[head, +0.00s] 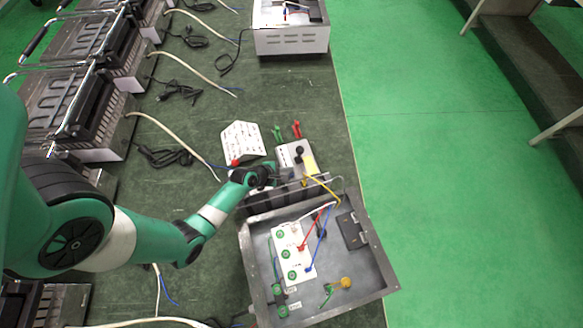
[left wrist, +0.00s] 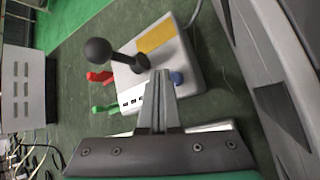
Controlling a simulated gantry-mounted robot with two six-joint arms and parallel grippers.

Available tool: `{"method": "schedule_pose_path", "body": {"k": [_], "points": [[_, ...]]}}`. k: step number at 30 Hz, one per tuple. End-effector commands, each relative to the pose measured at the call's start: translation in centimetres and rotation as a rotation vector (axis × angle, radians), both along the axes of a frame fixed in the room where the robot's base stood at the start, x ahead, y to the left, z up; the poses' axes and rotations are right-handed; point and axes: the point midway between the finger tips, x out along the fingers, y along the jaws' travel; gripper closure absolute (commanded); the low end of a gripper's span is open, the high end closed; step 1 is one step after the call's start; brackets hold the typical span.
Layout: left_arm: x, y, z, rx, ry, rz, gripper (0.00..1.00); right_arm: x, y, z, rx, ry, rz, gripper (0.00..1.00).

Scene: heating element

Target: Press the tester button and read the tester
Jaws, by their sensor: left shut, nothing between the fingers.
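The tester is a light grey box (head: 286,154) with a black ball-topped lever (left wrist: 97,51), a yellow panel (left wrist: 160,37) and a blue round button (left wrist: 177,77). It lies beyond the open metal box in the head view, and its front also shows in the left wrist view (left wrist: 185,55). My left gripper (head: 276,179) is shut and empty at the tester's near side. In the left wrist view its fingertips (left wrist: 160,72) appear just beside the blue button; I cannot tell whether they touch. No reading is legible. My right gripper is not in view.
An open metal box (head: 372,285) with a white terminal block (head: 291,240) and wires stands close on the near side. Red (head: 297,129) and green (head: 278,134) clips and a white card (head: 243,142) lie around the tester. Several heaters line the left.

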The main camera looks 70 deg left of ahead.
Motion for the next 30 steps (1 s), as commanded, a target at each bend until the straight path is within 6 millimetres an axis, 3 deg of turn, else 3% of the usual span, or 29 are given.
{"method": "schedule_pose_path", "body": {"k": [30], "points": [[0.02,0.02,-0.83,0.001,-0.001,0.001,1.0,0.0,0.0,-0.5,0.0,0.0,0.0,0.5]]}}
